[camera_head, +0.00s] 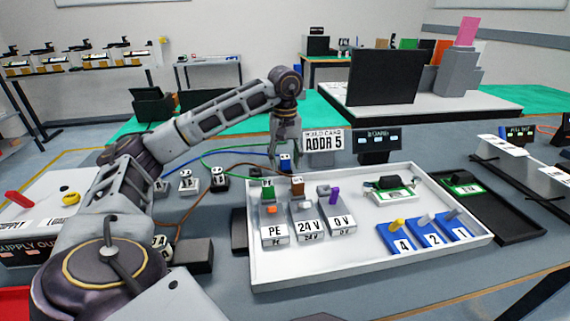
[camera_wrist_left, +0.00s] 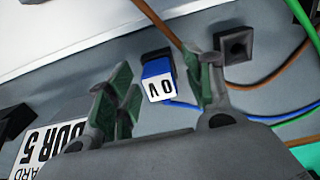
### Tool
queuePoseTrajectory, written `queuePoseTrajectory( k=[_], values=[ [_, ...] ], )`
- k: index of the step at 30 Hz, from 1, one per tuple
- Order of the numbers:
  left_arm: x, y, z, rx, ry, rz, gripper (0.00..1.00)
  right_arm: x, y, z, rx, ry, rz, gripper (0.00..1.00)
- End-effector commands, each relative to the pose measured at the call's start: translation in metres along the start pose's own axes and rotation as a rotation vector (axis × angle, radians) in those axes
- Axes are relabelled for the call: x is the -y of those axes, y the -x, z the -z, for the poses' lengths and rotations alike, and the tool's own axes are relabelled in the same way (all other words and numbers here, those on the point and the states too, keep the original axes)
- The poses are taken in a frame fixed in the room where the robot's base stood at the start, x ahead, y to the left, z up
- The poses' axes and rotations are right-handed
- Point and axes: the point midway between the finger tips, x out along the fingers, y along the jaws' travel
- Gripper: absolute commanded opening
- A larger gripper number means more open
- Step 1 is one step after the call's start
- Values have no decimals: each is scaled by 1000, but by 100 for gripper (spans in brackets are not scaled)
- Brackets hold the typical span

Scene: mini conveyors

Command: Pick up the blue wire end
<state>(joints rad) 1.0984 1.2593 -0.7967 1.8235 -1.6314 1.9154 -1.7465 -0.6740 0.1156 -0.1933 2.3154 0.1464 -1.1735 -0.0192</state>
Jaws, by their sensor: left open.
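The blue wire end (camera_head: 285,163) is a small blue block with a white label, behind the back wall of the white tray. In the left wrist view the blue wire end (camera_wrist_left: 158,80) shows its "0V" label, and a blue wire runs from it to the right. My left gripper (camera_head: 284,146) reaches down over it from above. In the left wrist view my left gripper (camera_wrist_left: 163,75) is open, with green-padded fingers on either side of the blue wire end; gaps show on both sides. My right gripper is not seen.
The white tray (camera_head: 262,283) holds PE, 24V and 0V terminal blocks (camera_head: 308,236) and blue numbered blocks (camera_head: 430,231). The "ADDR 5" card (camera_head: 323,142) stands close to the right of the gripper. Brown and green wires pass nearby. A dark square socket (camera_wrist_left: 236,45) lies beside the right finger.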

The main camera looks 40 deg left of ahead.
Motion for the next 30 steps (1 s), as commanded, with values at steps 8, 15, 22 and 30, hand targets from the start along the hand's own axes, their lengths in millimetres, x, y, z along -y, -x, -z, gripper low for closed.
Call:
queuePoseTrajectory(
  k=[8, 15, 22, 30],
  values=[
    [0, 0, 0, 0, 0, 0, 32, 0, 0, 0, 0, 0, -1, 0],
    [0, 0, 0, 0, 0, 0, 3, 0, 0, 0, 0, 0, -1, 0],
    [0, 0, 0, 0, 0, 0, 3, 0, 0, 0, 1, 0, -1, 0],
    [0, 12, 0, -1, -1, -1, 3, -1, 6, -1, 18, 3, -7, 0]
  ],
)
